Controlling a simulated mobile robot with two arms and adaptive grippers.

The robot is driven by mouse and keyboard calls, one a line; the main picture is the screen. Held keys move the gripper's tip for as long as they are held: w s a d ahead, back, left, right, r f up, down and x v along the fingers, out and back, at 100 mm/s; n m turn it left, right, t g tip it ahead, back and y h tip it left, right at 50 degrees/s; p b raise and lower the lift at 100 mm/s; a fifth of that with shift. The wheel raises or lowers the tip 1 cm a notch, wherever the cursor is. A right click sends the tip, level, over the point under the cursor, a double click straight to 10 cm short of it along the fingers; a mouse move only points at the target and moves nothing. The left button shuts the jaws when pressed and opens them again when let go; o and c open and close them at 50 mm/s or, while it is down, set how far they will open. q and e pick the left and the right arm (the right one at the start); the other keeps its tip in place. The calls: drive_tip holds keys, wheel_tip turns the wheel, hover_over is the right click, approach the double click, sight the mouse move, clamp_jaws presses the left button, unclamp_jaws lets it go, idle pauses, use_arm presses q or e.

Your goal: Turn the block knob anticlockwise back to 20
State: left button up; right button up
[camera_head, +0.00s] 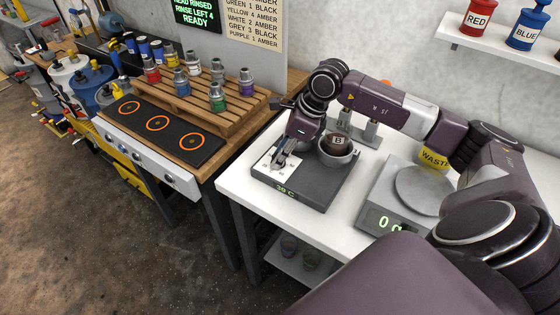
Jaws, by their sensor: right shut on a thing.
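The block (318,194) is a dark grey unit on the white table, with a white plate at its left and a green display (285,190) at its front that seems to read 39 C, though the digits are small. My right gripper (281,160) points down at the white plate and is shut on the block knob, which its fingers mostly hide. The knob's pointer and scale cannot be read. My left gripper is not in view.
A grey cup holding a dark piece marked B (338,141) stands on the block, close beside my right gripper. A scale (397,207) and a yellow WASTE container (433,158) stand to the right. A wooden rack (197,108) with several small bottles is at left.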

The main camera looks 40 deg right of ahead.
drive_tip(key=n+b, duration=0.1)
drive_tip(key=n, duration=0.1)
drive_tip(key=n+g+y+b, duration=0.1)
drive_tip(key=shift+w+n, duration=0.2)
drive_tip(key=shift+n, duration=0.2)
drive_tip(key=n+g+b, duration=0.1)
drive_tip(key=n+b, duration=0.1)
drive_tip(key=n, duration=0.1)
drive_tip(key=shift+w+d+n+y, duration=0.1)
drive_tip(key=shift+n+y, duration=0.2)
drive_tip(key=n+g+b, duration=0.2)
drive_tip(key=n, duration=0.1)
drive_tip(key=shift+w+n, duration=0.1)
drive_tip(key=shift+n, duration=0.2)
drive_tip(key=n+g+b, duration=0.1)
drive_tip(key=n, duration=0.2)
drive_tip(key=shift+n, duration=0.3)
drive_tip(key=shift+w+r+n+g+h, duration=0.15)
drive_tip(key=shift+n+g+h, duration=0.3)
drive_tip(key=shift+n, duration=0.55)
drive_tip(key=shift+n+g+h, duration=0.25)
drive_tip(key=shift+n, duration=0.55)
drive_tip(key=shift+a+n+g+h+p, duration=0.1)
drive_tip(key=shift+n+g+h+p, duration=0.2)
drive_tip(key=shift+n, duration=0.8)
drive_tip(key=shift+a+n+g+h+p, duration=0.1)
drive_tip(key=shift+n+h+p, duration=0.25)
drive_tip(key=shift+n, duration=0.75)
